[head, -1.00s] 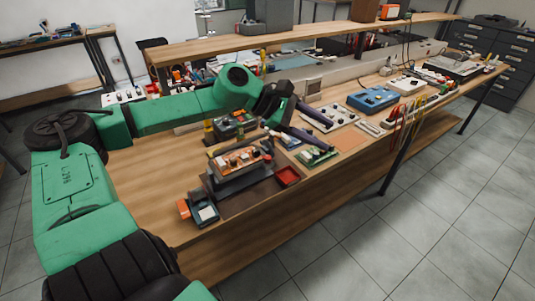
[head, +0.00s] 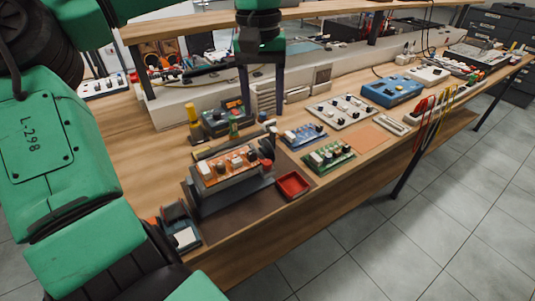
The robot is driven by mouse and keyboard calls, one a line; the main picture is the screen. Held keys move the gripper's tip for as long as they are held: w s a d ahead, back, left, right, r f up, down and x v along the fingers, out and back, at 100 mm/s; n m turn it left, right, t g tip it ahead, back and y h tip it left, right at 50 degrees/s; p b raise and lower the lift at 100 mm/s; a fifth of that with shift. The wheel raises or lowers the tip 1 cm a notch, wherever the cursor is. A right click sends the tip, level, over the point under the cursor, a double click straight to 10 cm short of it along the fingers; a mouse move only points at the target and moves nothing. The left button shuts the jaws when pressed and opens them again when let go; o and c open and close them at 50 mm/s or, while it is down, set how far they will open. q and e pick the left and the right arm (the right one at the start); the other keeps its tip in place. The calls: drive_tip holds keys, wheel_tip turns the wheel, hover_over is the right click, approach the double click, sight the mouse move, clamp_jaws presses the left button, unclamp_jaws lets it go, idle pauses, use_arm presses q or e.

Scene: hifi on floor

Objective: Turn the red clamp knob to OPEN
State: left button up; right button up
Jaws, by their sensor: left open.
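A small dark red knob (head: 267,164), seemingly the clamp knob, sits at the right end of a grey fixture (head: 235,190) that bears an orange circuit board (head: 228,166). Its OPEN mark and setting are too small to read. My left gripper (head: 262,110) points down above and behind the fixture, in front of the shelf. Its two dark fingers are apart with nothing between them, and it is clear of the knob. My right gripper is not in view.
A red tray (head: 293,185) lies right of the fixture on a brown mat. A meter (head: 180,228) is at the front left. The shelf (head: 330,18) overhangs the back.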

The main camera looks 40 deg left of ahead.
use_arm(q)
approach(267, 162)
wheel_tip(267, 162, down, 9)
drive_tip(key=shift+w+r, duration=0.1)
drive_tip(key=shift+r, duration=0.05)
drive_tip(key=shift+d, duration=0.1)
clamp_jaws()
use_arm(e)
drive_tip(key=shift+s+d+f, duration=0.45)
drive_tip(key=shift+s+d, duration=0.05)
